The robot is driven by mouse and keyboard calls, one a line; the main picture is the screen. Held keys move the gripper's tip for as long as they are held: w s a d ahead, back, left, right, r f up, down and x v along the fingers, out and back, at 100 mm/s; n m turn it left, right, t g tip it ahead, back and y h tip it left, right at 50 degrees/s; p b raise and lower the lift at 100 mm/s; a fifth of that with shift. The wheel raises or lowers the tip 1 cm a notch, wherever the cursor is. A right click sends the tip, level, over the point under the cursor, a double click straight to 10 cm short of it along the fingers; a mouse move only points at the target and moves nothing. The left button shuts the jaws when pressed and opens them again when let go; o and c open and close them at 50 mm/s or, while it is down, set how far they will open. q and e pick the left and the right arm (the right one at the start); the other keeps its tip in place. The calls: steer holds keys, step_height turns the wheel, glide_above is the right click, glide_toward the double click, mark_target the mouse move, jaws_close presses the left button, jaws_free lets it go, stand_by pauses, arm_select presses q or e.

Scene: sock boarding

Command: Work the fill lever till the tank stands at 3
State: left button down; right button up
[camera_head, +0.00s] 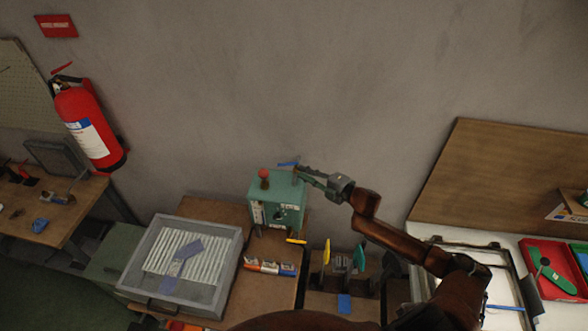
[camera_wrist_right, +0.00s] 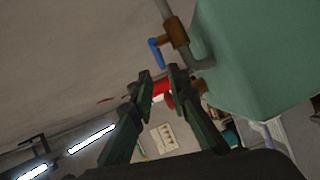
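A teal tank box (camera_head: 262,193) stands on the brown bench against the wall, with a red knob (camera_head: 264,174) on top. A pale gauge strip (camera_head: 257,213) is on its front; its reading is too small to tell. A blue lever (camera_head: 288,164) shows behind the box. In the right wrist view the blue lever (camera_wrist_right: 155,52) sits on a brown valve (camera_wrist_right: 175,33) on a grey pipe beside the teal box (camera_wrist_right: 255,55). My right gripper (camera_head: 301,169) is near the lever; its fingers (camera_wrist_right: 162,72) are apart, empty, not touching it. My left gripper is out of view.
A grey tray (camera_head: 136,282) with a ribbed insert lies left of the tank. Several small coloured items (camera_head: 270,267) lie in front of it. A fire extinguisher (camera_head: 88,123) hangs on the wall. A white worktop with a red bin (camera_head: 548,252) is at right.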

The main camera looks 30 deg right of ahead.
steer(key=shift+v, duration=1.2)
stand_by(0.9)
